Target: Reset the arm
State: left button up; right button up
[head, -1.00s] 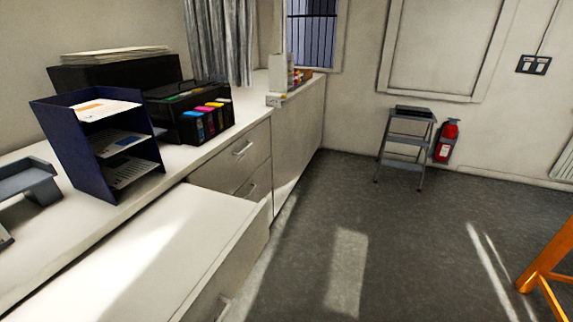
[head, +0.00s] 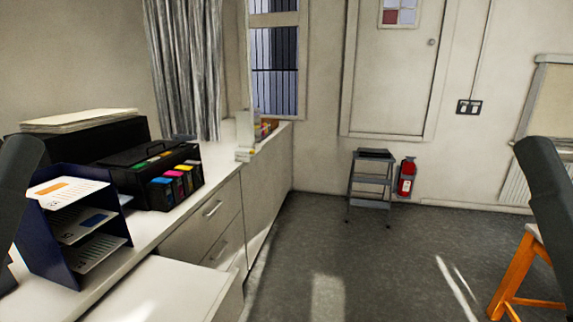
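Parts of my two arms show as dark grey links, one at the left edge and one at the right edge of the head view. The left link stands in front of the paper tray rack. The right link hangs in front of the orange-legged stool. Neither gripper is in the picture, so their fingers and anything in them are hidden.
A white counter (head: 150,240) runs along the left with a dark blue tray rack (head: 62,275), a black printer (head: 135,185) and drawers. A step stool (head: 371,182) and a fire extinguisher (head: 406,177) stand by the far wall. The grey floor (head: 380,260) between is clear.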

pick_arm(q)
notch_tip(320, 180, up, 35)
jog(key=p, duration=3.2)
pick_arm(e)
notch_tip(320, 180, up, 35)
pick_arm(q)
notch_tip(320, 180, down, 40)
jog(key=b, duration=4)
jog(key=shift+f+h, duration=0.25)
jog(key=shift+h, duration=0.05)
pick_arm(e)
notch_tip(320, 180, down, 40)
jog(key=shift+f, duration=0.15)
